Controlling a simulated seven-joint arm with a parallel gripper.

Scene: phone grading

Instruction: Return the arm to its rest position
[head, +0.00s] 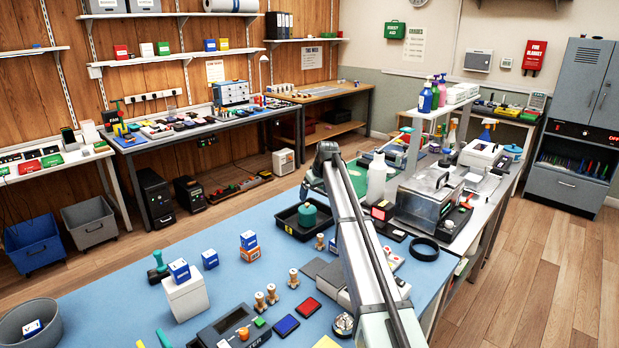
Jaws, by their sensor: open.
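My arm rises from the lower right of the head view. Its long pale link (358,235) slants up and left over the blue-topped table (120,290) to a dark joint (326,152) near the middle. My gripper and its fingertips do not show; the part of the arm beyond the joint is mostly hidden. No held object is visible.
Below the arm are a black tray (288,224) with a green piece, small boxes (249,241), a white block (186,297), wooden-handled stamps and ink pads (286,325). Right stand a white bottle (376,180), a clear-sided machine (428,200) and a black ring (424,249).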

